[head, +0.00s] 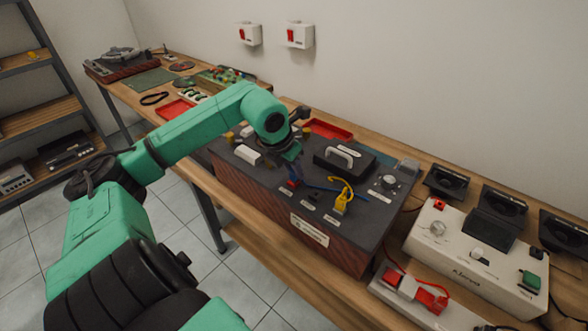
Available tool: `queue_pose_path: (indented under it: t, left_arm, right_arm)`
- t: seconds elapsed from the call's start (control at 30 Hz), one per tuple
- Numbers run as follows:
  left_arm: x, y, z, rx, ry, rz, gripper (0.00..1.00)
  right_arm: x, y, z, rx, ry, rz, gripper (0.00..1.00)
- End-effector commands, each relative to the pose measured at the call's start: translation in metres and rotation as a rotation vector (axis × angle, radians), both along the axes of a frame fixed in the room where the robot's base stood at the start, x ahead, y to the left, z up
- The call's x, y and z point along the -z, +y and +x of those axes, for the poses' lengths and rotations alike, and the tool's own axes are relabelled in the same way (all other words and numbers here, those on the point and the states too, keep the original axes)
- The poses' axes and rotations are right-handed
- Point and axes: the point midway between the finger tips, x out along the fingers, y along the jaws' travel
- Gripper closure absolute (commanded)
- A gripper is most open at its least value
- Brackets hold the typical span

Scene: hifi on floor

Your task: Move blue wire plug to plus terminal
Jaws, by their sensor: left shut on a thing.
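My left gripper (291,168) reaches down over the dark top of a wood-sided box (232,180) on the bench. It is shut on a small plug, of which little shows under the fingers. A blue wire (325,187) runs right from the fingertips across the box top, so this looks like the blue wire plug. A small red piece (292,183) shows just below the fingertips; I cannot tell whether it is a terminal or whether the plug touches it. A yellow plug with a yellow cable (342,199) stands to the right. Terminal markings are too small to read. My right gripper is not in view.
A black block with a grey handle (344,158) and a round dial (388,182) sit on the box top. A white block (248,155) lies left of my gripper. A white device (462,247) stands at the right. Red trays (174,109) lie behind.

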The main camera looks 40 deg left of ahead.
Motion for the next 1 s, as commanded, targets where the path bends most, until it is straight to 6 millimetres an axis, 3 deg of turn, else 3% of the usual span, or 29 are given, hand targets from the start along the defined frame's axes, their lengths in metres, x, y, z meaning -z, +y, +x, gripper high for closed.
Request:
queue_pose_path:
  t: [1.0]
  left_arm:
    - [0.0049, 0.0002, 0.0001, 0.000, -0.001, 0.001, 1.00]
  right_arm:
    - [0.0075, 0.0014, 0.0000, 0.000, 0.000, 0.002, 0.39]
